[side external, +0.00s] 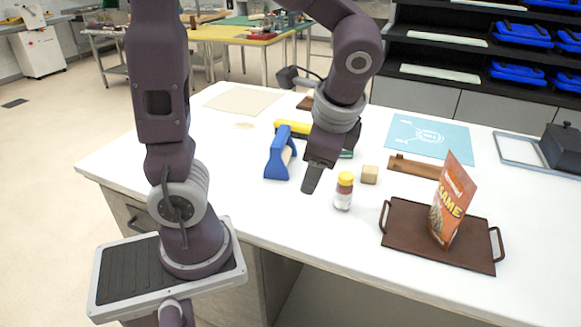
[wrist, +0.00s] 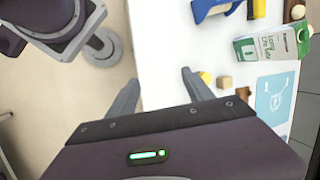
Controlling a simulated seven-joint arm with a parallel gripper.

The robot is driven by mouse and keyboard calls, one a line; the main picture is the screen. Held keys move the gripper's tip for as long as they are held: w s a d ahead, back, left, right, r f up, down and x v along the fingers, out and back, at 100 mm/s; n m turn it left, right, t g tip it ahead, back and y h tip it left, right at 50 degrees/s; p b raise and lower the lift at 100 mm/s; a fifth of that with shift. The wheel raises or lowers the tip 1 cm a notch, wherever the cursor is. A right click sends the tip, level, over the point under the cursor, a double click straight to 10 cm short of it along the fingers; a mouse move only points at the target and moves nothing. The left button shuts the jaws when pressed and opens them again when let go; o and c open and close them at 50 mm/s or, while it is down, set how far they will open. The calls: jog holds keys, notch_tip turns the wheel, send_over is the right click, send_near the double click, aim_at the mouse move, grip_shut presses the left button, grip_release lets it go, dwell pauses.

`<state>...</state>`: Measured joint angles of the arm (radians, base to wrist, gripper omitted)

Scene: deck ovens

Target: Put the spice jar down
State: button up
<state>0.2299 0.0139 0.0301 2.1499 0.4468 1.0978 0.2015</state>
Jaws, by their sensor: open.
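The spice jar (side external: 343,192) has a yellow cap and a clear body with a pale label. It stands upright on the white table in the side external view. My gripper (side external: 312,180) is to the left of the jar, pointing down, with a gap between them in that view. In the wrist view the fingers of my gripper (wrist: 162,88) are spread apart with only bare white surface and floor between them. The jar's yellow cap (wrist: 205,78) shows just beyond the right finger, outside the fingers; the rest of the jar is mostly hidden there.
A wooden cube (side external: 369,174) stands right of the jar. A brown tray (side external: 405,237) holds a sesame packet (side external: 452,200). A carton (wrist: 270,45) shows in the wrist view. The table's front left is clear.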

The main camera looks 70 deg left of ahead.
jog(key=s+d+r+n+t+h, duration=0.4)
jog(key=s+d+r+n+t, duration=0.1)
jog(key=s+n, duration=0.2)
jog(key=shift+s+t+h, duration=0.3)
jog(key=shift+s, duration=0.15)
